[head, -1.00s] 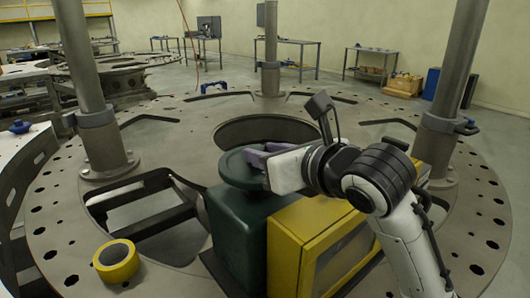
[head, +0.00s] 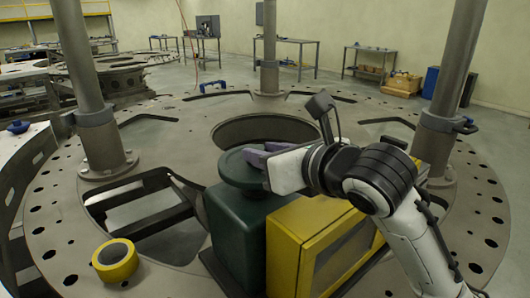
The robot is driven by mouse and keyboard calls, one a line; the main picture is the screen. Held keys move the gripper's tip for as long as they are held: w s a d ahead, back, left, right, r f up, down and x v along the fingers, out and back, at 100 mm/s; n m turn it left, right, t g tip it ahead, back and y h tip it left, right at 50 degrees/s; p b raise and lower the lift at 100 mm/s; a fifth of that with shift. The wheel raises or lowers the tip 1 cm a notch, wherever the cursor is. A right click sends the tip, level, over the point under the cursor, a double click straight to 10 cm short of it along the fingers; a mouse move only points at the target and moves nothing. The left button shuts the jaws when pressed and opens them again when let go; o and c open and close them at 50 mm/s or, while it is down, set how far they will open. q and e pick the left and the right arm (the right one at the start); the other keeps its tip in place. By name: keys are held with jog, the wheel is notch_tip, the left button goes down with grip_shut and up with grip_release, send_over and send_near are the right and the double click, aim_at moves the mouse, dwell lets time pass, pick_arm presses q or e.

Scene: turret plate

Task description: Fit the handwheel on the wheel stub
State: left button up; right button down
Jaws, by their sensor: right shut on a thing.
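The handwheel (head: 238,170) is a dark green disc above the top of a dark green box-shaped housing (head: 237,226). My right gripper (head: 258,157), with purple fingers, is shut on the right side of the handwheel's rim. The wheel looks level and very close to the housing top. The wheel stub is hidden under the wheel, so I cannot tell whether the wheel is seated on it. My left gripper is not in view.
A yellow cabinet (head: 285,256) stands right of the housing. A yellow tape roll (head: 116,260) lies on the large round turret plate (head: 62,215) at the left. Grey posts (head: 85,75) rise from the plate. Large openings lie left of and behind the housing.

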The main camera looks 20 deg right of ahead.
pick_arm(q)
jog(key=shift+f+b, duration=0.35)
pick_arm(e)
jog(key=shift+f, duration=0.5)
